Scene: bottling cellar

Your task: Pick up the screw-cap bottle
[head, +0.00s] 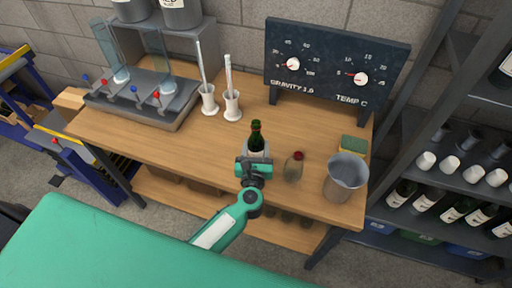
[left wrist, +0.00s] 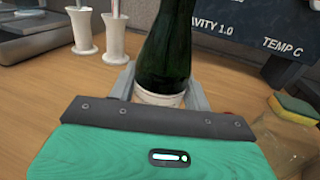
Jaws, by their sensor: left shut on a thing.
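A dark green bottle (head: 256,132) with a pale label is upright at the front middle of the wooden workbench. It also shows in the left wrist view (left wrist: 167,48), between the two grey fingers. My left gripper (head: 255,160) is shut on this bottle, around its pale lower part. The bottle's base is hidden, so I cannot tell whether it touches the bench. A clear glass bottle with a red cap (head: 293,168) stands just right of the gripper, apart from it. I cannot tell for sure which bottle has a screw cap. My right gripper is not in view.
A grey bucket (head: 345,176) and a yellow-green sponge (head: 353,145) are at the bench's right end. Two white cylinder stands (head: 232,104) and a gauge board (head: 335,62) are behind. A burner-like apparatus (head: 145,95) is at left. The bench's left front is clear.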

